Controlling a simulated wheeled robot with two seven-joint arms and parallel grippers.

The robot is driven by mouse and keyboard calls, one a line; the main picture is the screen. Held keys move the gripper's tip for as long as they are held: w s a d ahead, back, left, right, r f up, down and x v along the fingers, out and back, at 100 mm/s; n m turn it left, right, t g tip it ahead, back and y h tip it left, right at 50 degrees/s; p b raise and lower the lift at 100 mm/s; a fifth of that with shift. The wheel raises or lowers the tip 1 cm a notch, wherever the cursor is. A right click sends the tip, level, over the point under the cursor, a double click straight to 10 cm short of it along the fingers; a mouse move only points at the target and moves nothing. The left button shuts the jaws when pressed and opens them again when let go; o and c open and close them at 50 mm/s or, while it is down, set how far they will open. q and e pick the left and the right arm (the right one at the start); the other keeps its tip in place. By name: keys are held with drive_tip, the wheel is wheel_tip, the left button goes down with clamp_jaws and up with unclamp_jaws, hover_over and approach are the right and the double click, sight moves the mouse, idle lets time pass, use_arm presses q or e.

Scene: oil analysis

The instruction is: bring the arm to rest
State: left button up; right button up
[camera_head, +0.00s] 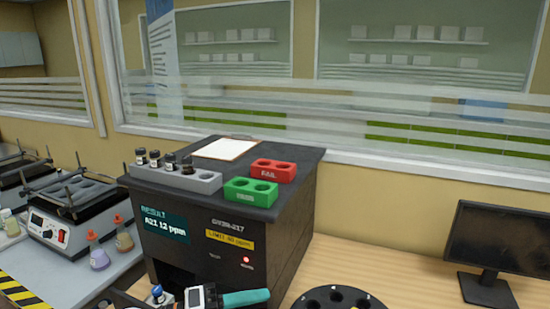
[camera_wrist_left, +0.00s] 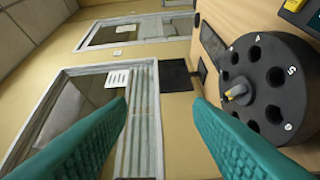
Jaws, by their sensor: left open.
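My left gripper (camera_head: 245,298) shows at the bottom middle of the head view, low in front of the black analyser (camera_head: 225,262). One teal finger points to the right there. In the left wrist view, both teal fingers of the left gripper (camera_wrist_left: 160,102) are spread wide with nothing between them. The black round carousel (camera_wrist_left: 278,55) with numbered holes lies to the right of the fingers, apart from them. The carousel (camera_head: 342,292) also shows partly at the bottom of the head view, right of the gripper. My right gripper is in neither view.
On the analyser stand a grey rack (camera_head: 202,184) with several dark-capped vials, a green block (camera_head: 250,193), a red block (camera_head: 273,170) and a clipboard (camera_head: 226,149). A monitor (camera_head: 500,246) stands at right. The wooden table (camera_head: 412,277) is clear between carousel and monitor.

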use_arm(q)
drive_tip(key=w+a+r+n+t+y, duration=0.3)
drive_tip(key=a+n+t+y, duration=0.45)
drive_tip(key=n+t, duration=0.95)
drive_tip(key=s+a+f+n+g+y, duration=0.35)
drive_tip(key=a+f+n+y, duration=0.2)
drive_tip(key=f+n, duration=0.2)
drive_tip(key=s+a+f+n+g+y, duration=0.2)
drive_tip(key=a+f+n+g+y, duration=0.3)
drive_tip(key=f, duration=0.4)
drive_tip(key=s+d+f+n+g, duration=0.1)
drive_tip(key=s+f+g, duration=0.45)
drive_tip(key=s, duration=0.35)
drive_tip(key=s+f+n+g, duration=0.2)
drive_tip(key=s+f+g, duration=0.35)
drive_tip(key=s, duration=0.45)
drive_tip(key=s+d+f+x, duration=0.1)
drive_tip(key=s+x, duration=0.2)
drive_tip(key=x, duration=0.9)
drive_tip(key=s+x, duration=0.2)
drive_tip(key=x, duration=1)
drive_tip(key=s+a+f+g, duration=0.1)
drive_tip(key=s+a+f, duration=0.1)
drive_tip(key=s+f, duration=1.5)
drive_tip(key=shift+a+f+m+h, duration=0.2)
drive_tip(key=shift+f+m+h, duration=0.1)
drive_tip(key=shift+m, duration=0.15)
